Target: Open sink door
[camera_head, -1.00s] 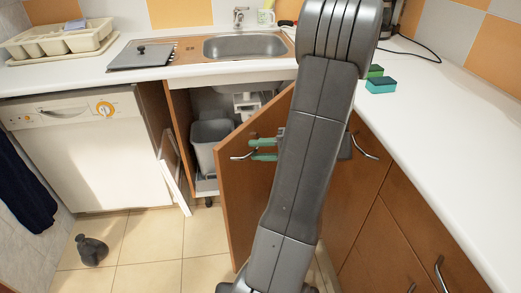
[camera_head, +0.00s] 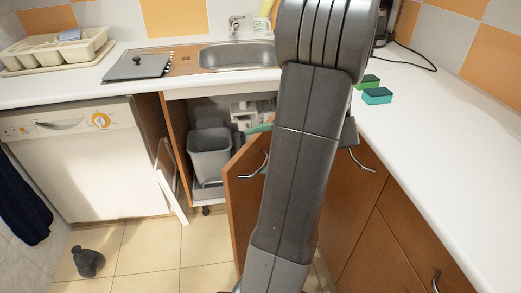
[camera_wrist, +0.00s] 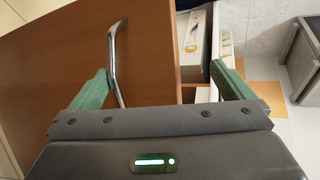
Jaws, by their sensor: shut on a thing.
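The sink door (camera_head: 243,200) is a brown wooden panel, standing well open in front of the cabinet below the sink (camera_head: 238,54). Its curved metal handle (camera_head: 256,168) shows left of my arm in the head view. In the wrist view the door (camera_wrist: 60,55) fills the left half, with the handle (camera_wrist: 115,60) close to the green left finger. My gripper (camera_wrist: 165,88) straddles the door's free edge, its right finger past that edge. It is shut on the door, with the fingers wide apart. My arm hides much of the door in the head view.
A grey bin (camera_head: 210,152) stands inside the cabinet. A white panel (camera_head: 170,178) leans out at its left, near the dishwasher (camera_head: 75,170). A dark object (camera_head: 88,262) lies on the tiled floor. Drawers (camera_head: 385,255) stand at right.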

